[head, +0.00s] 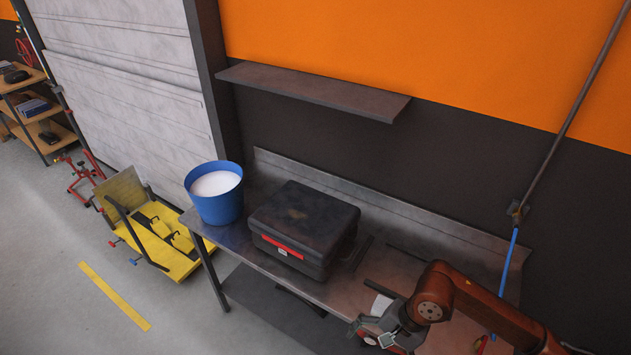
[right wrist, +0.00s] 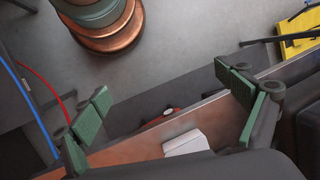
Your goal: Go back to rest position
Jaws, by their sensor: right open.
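My right arm comes in from the lower right of the head view, and its gripper (head: 368,330) is over the front part of the metal workbench (head: 234,238). In the right wrist view the two green-padded fingers of this gripper (right wrist: 165,108) are wide apart, with nothing held between them. The bench edge and a small white item (right wrist: 184,143) lie beyond the fingers. The white item also shows on the bench in the head view (head: 381,305), beside the gripper. My left gripper is not in view.
A black case (head: 305,222) and a blue bucket (head: 215,205) with white contents stand on the bench. A shelf (head: 315,92) is on the wall above. A yellow lift (head: 170,245) stands left on the floor. A blue hose (head: 508,265) hangs near my right arm.

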